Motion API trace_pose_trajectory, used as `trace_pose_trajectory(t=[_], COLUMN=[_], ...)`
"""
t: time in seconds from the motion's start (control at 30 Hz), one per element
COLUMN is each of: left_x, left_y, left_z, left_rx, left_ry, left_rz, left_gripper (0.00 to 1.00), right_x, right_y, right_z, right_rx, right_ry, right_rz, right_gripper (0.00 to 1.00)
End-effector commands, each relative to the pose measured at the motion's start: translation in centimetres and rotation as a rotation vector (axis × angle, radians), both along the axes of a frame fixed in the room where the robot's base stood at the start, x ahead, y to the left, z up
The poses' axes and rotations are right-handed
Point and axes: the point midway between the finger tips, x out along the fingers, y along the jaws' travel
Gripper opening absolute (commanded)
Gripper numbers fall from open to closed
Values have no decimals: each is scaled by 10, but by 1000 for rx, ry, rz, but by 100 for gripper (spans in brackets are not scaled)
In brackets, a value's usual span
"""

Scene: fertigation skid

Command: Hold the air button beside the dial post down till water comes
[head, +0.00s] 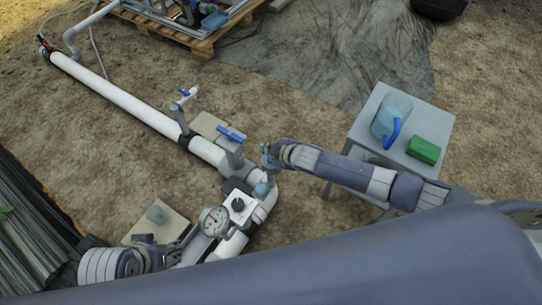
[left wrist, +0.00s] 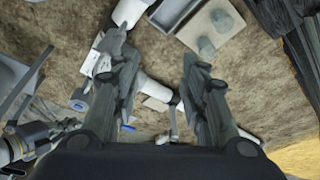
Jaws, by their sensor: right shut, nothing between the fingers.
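The dial (head: 213,220) has a round white face and stands at the near end of the white pipe run in the head view. Beside it, to the right, is a pale box with a dark round top that looks like the air button (head: 238,204). My right gripper (head: 267,163) is shut and empty, above and behind the button and apart from it. My left gripper is open in the left wrist view (left wrist: 160,62), with nothing between its fingers. In the head view its arm comes in at the lower left, close to the dial. Whether it touches anything is unclear.
A white pipe (head: 125,99) runs to the back left, with blue-handled valves (head: 231,134) standing up near my right gripper. A small grey table (head: 436,118) at the right holds a blue jug (head: 391,115) and a green box (head: 424,150). Bare soil lies around.

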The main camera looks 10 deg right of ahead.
Motion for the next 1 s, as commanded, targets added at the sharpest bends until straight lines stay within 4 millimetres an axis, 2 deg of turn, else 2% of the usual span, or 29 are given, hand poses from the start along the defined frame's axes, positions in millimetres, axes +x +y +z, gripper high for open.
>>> trace_pose_trajectory(t=[0.6,1.0], left_x=[16,16], left_y=[-4,-4], left_z=[-58,-64], left_rx=[-1,0], left_ry=[30,31], left_rz=[-5,-6], left_gripper=[40,40], right_x=[0,0], right_y=[0,0], right_z=[24,24], right_rx=[0,1], right_ry=[0,1], right_rz=[0,0], right_gripper=[0,0])
